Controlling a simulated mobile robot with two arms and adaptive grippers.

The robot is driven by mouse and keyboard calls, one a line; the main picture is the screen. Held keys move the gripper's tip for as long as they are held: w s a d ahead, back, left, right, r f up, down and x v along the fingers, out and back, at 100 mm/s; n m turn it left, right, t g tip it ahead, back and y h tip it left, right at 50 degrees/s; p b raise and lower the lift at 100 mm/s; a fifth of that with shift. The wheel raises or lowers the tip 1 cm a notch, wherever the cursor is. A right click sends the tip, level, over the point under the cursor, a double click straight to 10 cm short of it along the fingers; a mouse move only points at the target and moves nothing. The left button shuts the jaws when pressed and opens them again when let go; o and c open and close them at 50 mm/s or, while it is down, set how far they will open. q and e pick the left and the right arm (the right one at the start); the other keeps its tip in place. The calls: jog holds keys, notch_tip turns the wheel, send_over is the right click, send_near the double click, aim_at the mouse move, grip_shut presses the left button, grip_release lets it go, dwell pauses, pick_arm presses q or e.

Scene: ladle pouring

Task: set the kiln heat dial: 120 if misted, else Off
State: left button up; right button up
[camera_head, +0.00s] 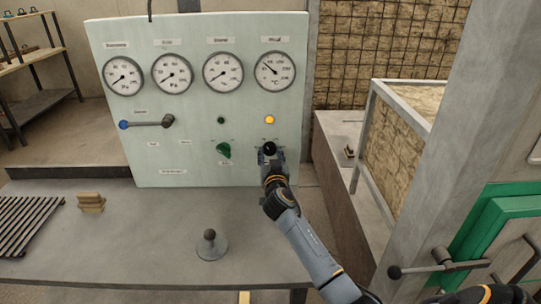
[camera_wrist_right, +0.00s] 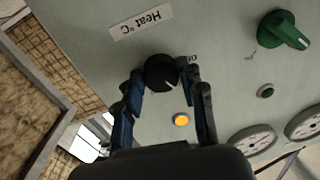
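The heat dial (camera_wrist_right: 160,72) is a round black knob with a pale pointer mark. In the head view the dial (camera_head: 269,148) sits low on the right of the pale panel (camera_head: 195,120). My right gripper (camera_wrist_right: 161,78) has one finger on each side of the dial, with the fingertips against its rim. An amber lamp (camera_head: 269,119) above the dial is lit. A green lamp (camera_head: 221,120) to its left looks dark. No mist shows, and the small labels are unreadable. My left gripper is out of view.
Four-dial row aside, a gauge (camera_head: 275,71) sits above the amber lamp. A green knob (camera_head: 224,150) is left of the dial, and a blue-tipped lever (camera_head: 148,124) further left. A bench (camera_head: 150,235) holds a round-knobbed stand (camera_head: 210,247) and wooden blocks (camera_head: 91,203).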

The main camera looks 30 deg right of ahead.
jog(key=shift+c, duration=1.2)
jog(key=n+p, duration=0.1)
jog(key=n, duration=0.3)
jog(key=shift+r+n, duration=0.1)
jog(key=shift+n, duration=0.3)
jog(key=n+p, duration=0.1)
jog(key=n, duration=0.2)
jog(key=shift+d+g, duration=0.1)
jog(key=shift+g, duration=0.2)
jog(key=shift+n+p, duration=0.55)
jog(key=shift+n, duration=1.25)
jog(key=o, duration=1.2)
jog(key=shift+c, duration=0.2)
